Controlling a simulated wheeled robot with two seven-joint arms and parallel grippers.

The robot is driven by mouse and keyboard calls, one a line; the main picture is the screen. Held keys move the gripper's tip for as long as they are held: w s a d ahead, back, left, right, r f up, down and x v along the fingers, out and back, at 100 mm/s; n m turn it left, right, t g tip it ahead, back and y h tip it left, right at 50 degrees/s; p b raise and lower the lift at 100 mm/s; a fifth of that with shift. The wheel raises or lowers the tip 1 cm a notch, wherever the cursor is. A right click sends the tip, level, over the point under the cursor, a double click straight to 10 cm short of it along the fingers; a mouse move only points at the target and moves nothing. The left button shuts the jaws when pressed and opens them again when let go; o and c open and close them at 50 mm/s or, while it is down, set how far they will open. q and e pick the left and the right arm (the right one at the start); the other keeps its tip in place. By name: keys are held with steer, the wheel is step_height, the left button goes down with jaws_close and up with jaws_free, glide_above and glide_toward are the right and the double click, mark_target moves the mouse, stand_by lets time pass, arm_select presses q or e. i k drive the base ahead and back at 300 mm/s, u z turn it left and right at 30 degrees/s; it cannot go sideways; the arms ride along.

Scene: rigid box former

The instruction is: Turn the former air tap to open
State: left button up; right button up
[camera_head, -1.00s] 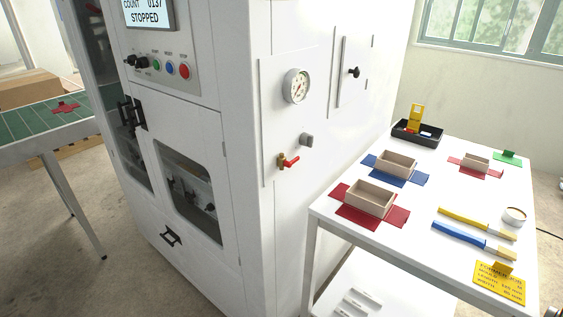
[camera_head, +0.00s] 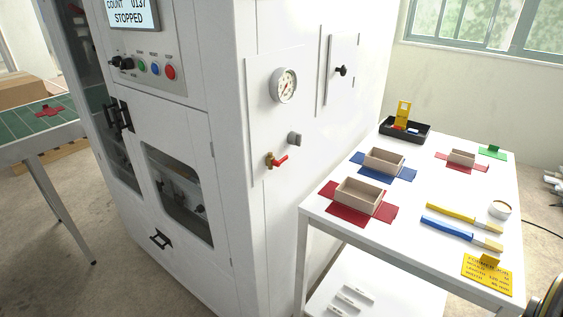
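The former air tap (camera_head: 277,160) is a small brass valve with a red lever, on the side panel of the white machine (camera_head: 225,200). The lever points right and slightly up from the brass body. A round pressure gauge (camera_head: 284,86) sits above it, and a grey knob (camera_head: 295,138) is just above and to its right. The machine's screen (camera_head: 133,14) reads STOPPED. Neither of my grippers shows in the head view. A dark rounded part at the lower right edge may be mine.
A white table (camera_head: 400,225) stands right of the tap, holding boxes on red and blue blanks, brushes, a black tray (camera_head: 405,130) and a yellow sign (camera_head: 487,275). A green conveyor (camera_head: 45,125) is at the left. Floor shows at the lower left.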

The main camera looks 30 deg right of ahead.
mark_target(276, 163)
steer(key=z, duration=1.05)
steer(key=i, duration=0.35)
